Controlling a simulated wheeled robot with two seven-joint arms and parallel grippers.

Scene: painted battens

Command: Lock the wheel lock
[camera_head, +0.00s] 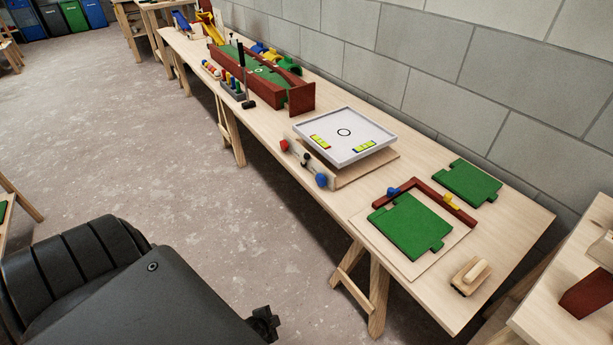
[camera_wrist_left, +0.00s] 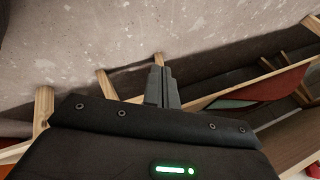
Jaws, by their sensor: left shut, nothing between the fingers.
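I cannot pick out a wheel lock in either view. My left gripper (camera_wrist_left: 162,87) shows in the left wrist view with its two grey fingers together and nothing between them. It points over pale floor and wooden bench parts, and I see no contact with any of them. I cannot make out the left gripper in the head view. My right gripper is not in view.
A long wooden bench (camera_head: 525,220) runs along the block wall. It carries a white tray (camera_head: 378,137), green boards (camera_head: 410,226), a dark red trough (camera_head: 300,98) and a wood-handled block (camera_head: 470,275). Another table (camera_head: 535,320) stands at lower right. Concrete floor (camera_head: 130,150) is open at left.

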